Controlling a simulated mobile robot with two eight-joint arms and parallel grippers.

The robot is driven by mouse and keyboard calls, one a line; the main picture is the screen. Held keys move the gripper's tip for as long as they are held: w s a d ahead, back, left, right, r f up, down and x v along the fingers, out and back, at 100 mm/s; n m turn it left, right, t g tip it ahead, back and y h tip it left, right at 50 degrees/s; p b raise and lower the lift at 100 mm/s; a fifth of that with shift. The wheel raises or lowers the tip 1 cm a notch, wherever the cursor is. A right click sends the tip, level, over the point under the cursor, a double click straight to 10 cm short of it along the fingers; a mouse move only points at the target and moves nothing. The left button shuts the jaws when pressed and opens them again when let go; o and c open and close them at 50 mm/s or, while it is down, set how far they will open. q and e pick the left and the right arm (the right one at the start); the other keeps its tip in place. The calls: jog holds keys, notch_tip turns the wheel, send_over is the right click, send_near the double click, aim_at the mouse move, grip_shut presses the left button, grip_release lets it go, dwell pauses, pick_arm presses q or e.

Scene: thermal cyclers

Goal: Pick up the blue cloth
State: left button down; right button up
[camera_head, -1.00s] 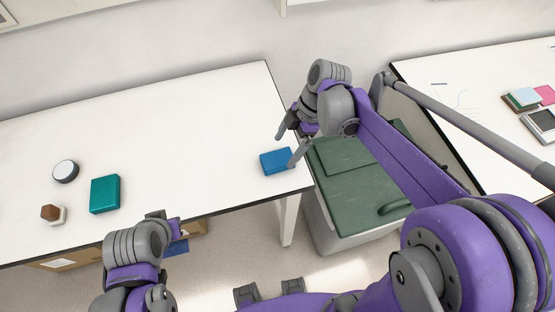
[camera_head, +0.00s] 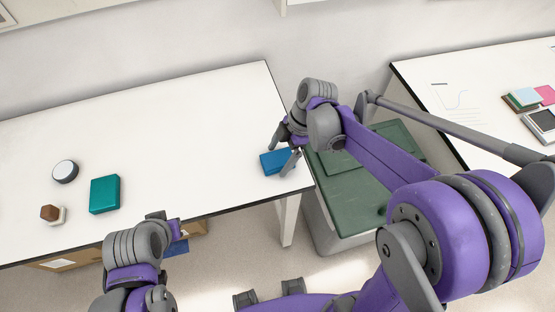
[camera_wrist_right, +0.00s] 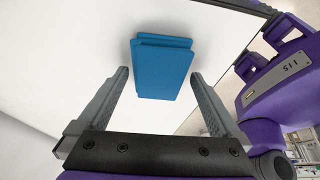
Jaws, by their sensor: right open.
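The blue cloth (camera_head: 271,162) is a folded blue pad lying flat near the right end of the white table. It also shows in the right wrist view (camera_wrist_right: 163,66), just ahead of the fingertips and between their lines. My right gripper (camera_head: 280,160) is open, with its fingers by the cloth and partly covering it in the head view. In the wrist view the gripper (camera_wrist_right: 160,76) has a finger on each side and nothing held. Contact with the cloth cannot be told. My left arm is at the lower left; its fingers cannot be made out clearly.
A teal box (camera_head: 105,194), a round white-and-dark object (camera_head: 65,171) and a small brown-topped block (camera_head: 50,213) stand at the table's left. A green-lidded bin (camera_head: 350,190) is right of the table. Another table holds colored items (camera_head: 522,99). The middle is clear.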

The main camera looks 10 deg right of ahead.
aim_at(280, 158)
jog(key=shift+f, duration=0.1)
dwell(0.3)
jog(key=c, duration=1.3)
jog(key=shift+r, duration=0.6)
notch_tip(280, 158, up, 9)
jog(key=shift+r+p, duration=0.2)
jog(key=shift+p, duration=0.25)
